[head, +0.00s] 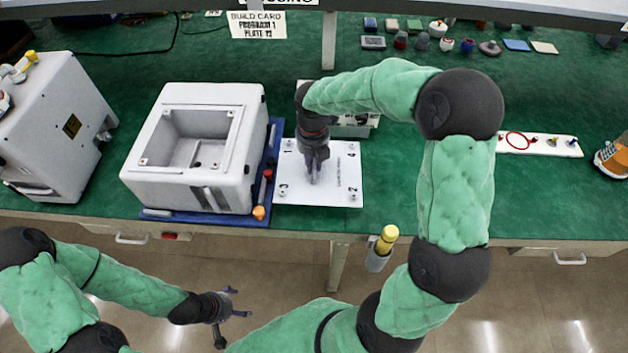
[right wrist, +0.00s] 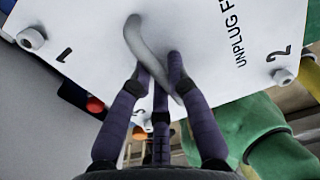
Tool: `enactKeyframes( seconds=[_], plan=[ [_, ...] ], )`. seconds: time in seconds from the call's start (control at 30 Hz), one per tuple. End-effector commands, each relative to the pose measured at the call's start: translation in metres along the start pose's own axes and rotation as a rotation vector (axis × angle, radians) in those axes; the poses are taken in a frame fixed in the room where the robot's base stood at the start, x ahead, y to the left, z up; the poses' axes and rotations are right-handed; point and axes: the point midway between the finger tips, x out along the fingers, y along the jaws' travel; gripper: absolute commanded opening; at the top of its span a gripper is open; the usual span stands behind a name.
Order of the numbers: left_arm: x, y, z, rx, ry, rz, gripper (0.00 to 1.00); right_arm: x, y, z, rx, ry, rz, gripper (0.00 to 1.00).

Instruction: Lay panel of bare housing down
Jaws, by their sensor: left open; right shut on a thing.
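The white panel (head: 335,188), numbered at its corners, is just right of the bare housing (head: 245,150). The housing is a white box with an open rectangular cavity, on a blue mat (head: 188,216). My right gripper (head: 314,176) is shut on the panel's grey curved handle, which shows in the right wrist view (right wrist: 140,45) between the fingers. The panel face with its printing (right wrist: 205,30) also shows there. I cannot tell whether the panel touches the bench. My left gripper (head: 236,304) is open and empty, in front of the bench.
A pale tray (head: 352,130) stands behind the panel, partly hidden by my right arm. Tools with red (head: 267,174) and orange (head: 259,212) ends lie on the mat. A yellow-topped bottle (head: 387,235) hangs at the bench's front edge. Another white unit (head: 55,130) stands left.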

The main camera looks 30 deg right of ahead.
Motion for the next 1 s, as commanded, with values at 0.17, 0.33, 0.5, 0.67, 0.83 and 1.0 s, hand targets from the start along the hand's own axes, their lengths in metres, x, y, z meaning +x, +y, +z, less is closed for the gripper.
enactKeyframes(
  seconds=[0.17,0.33,0.5,0.67,0.83,1.0],
  plan=[
    [0.012,-0.004,0.0,0.0,0.0,0.0,0.77,0.027,0.0,0.0,0.0,0.002,-0.002,0.0],
    [0.018,-0.006,-0.001,0.0,0.0,0.0,0.77,0.042,0.0,0.0,0.0,0.002,-0.002,0.0],
    [0.03,-0.011,-0.001,0.0,0.0,0.0,0.77,0.069,0.0,-0.001,-0.001,0.002,-0.002,0.0],
    [0.033,-0.012,-0.001,0.0,0.0,0.0,0.77,0.077,0.0,0.0,0.0,0.001,-0.001,0.0],
    [0.032,-0.011,-0.001,0.0,0.0,0.0,0.77,0.075,0.0,0.0,0.0,0.0,-0.001,0.0],
    [0.032,-0.011,-0.001,0.0,0.0,0.0,0.77,0.078,0.0,0.0,0.0,0.001,-0.002,0.29]
  ],
)
